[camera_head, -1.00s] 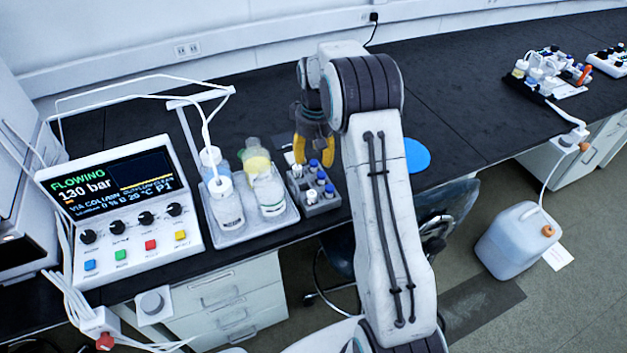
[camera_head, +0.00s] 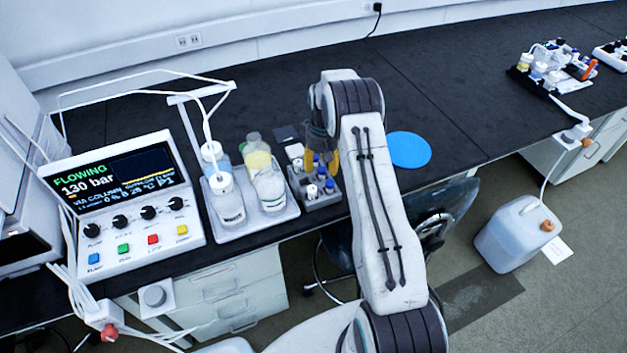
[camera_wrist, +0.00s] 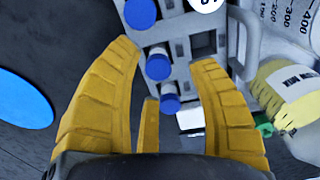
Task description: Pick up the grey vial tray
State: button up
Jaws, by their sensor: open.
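The grey vial tray (camera_head: 322,199) stands on the black bench, right of the bottle tray. It holds several blue-capped vials (camera_head: 329,185) and at least one white-capped vial. In the wrist view the grey vial tray (camera_wrist: 181,50) lies ahead of and partly between my fingers, with blue caps (camera_wrist: 158,66) facing me. My gripper (camera_wrist: 172,60) is open, its yellow fingers spread on either side of the tray's near part. In the head view my gripper (camera_head: 333,163) is over the tray's far side, partly hidden by my arm. I cannot tell whether the fingers touch the tray.
A tray with bottles (camera_head: 240,228) stands close on the left, and a yellow-labelled bottle (camera_wrist: 285,92) is near the right finger. A blue disc (camera_head: 410,150) lies flat to the right. A pump unit (camera_head: 125,200) stands far left.

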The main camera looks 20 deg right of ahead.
aim_at(312, 178)
jog(key=shift+d+f, duration=0.1)
jog(key=shift+f, duration=1.35)
jog(key=shift+c, duration=0.4)
grip_shut()
